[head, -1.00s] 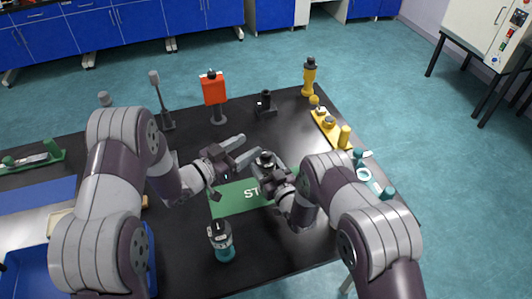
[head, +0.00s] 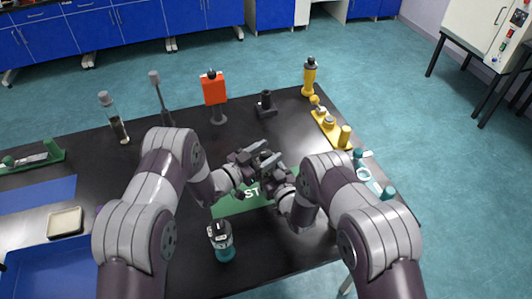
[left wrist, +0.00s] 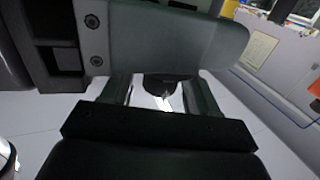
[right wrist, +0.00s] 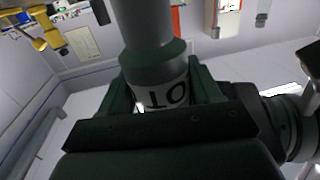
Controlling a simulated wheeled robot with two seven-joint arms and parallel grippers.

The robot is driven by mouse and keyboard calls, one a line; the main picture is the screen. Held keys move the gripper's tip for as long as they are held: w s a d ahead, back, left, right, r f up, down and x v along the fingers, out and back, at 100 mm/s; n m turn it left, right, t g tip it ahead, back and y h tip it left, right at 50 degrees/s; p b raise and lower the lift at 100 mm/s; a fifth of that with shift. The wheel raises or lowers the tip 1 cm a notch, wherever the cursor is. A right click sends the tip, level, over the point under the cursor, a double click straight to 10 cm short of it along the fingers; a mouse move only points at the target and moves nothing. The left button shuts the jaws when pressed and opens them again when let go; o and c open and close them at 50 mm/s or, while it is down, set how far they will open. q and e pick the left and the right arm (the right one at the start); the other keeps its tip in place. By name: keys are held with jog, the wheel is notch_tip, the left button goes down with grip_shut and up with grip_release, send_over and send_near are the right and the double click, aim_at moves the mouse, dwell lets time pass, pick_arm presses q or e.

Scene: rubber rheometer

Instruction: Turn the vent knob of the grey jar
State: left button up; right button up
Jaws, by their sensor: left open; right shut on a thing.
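The grey jar (right wrist: 150,65) shows in the right wrist view with a white, partly hidden label. My right gripper (head: 278,175) is shut on the jar, its fingers either side of the label. My left gripper (head: 260,155) is open at the jar's top, its fingers covering most of the jar in the head view. In the left wrist view a dark round part, seemingly the vent knob (left wrist: 165,86), lies between the open left fingers. Whether the fingers touch it I cannot tell.
A green mat (head: 230,208) with white letters lies beneath the grippers. A teal jar (head: 222,247) stands in front of it. A yellow jar (head: 309,82), an orange panel on a stand (head: 214,90) and a black holder (head: 266,106) stand behind. A blue tray (head: 50,265) is at left.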

aim_at(262, 157)
pick_arm(q)
jog(key=c, duration=0.9)
jog(key=shift+n+t+y, duration=0.7)
jog(key=shift+t+y, duration=0.1)
jog(key=shift+c, duration=0.2)
jog(key=o, duration=0.9)
jog(key=shift+o, duration=0.2)
jog(key=v, duration=0.7)
jog(key=shift+s+a, duration=0.15)
jog(key=shift+s, duration=0.1)
